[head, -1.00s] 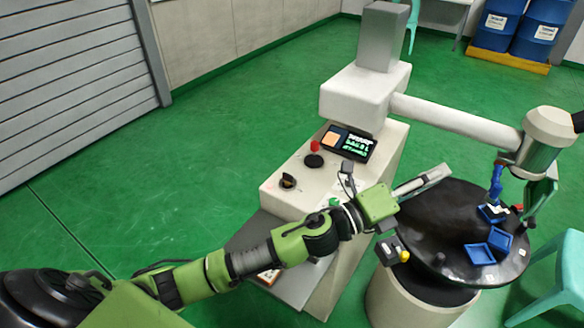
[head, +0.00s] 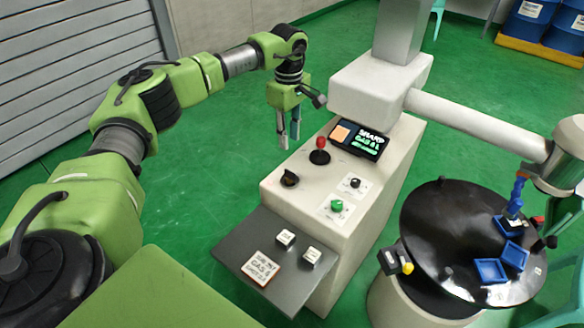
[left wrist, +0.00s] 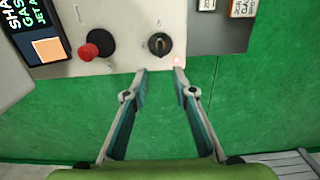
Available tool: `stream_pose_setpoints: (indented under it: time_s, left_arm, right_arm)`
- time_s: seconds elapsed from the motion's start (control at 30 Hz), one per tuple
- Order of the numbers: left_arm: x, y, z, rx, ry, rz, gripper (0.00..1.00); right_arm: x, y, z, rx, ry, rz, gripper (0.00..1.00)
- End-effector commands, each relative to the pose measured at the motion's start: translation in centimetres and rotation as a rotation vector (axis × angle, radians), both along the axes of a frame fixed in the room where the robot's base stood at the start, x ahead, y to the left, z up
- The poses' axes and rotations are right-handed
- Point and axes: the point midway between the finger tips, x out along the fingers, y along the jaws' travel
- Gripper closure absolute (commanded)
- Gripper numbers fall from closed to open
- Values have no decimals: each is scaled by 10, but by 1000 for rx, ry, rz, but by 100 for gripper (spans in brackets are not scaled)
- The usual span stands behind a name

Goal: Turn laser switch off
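A black rotary switch (head: 289,178) sits near the left edge of the white console's top. It also shows in the left wrist view (left wrist: 159,44), with a pale mark on its knob. I cannot read which switch is the laser one. A smaller black knob (head: 355,183) on a white label plate sits to its right. My left gripper (head: 289,142) points down beyond the console's far left edge. In the left wrist view its fingers (left wrist: 160,69) are apart and empty, with the rotary switch just past the gap between the tips. My right gripper is not seen.
A red mushroom button (head: 320,144), a screen (head: 358,139) and a green button (head: 336,205) share the console. A grey shelf (head: 235,245) with white blocks juts out in front. A black round table (head: 440,220) with blue trays stands right.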

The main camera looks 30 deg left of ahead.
Motion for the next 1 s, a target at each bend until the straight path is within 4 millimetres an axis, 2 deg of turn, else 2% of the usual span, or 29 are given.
stream_pose_setpoints:
  time_s: [0.17, 0.5, 0.63, 0.8, 1.0]
  left_arm:
    - [-2, 0, -21, 3, 8, -1, 75]
    - [-1, -2, -93, -1, 6, -1, 75]
    - [-1, -1, -115, -1, 5, 0, 75]
    - [-1, -1, -131, -2, 3, 0, 75]
    - [-1, -2, -137, -2, 2, -1, 75]
  right_arm:
    - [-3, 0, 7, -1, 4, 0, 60]
    - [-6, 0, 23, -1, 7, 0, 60]
    - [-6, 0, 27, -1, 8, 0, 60]
    - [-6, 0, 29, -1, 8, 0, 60]
    - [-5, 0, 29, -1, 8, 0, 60]
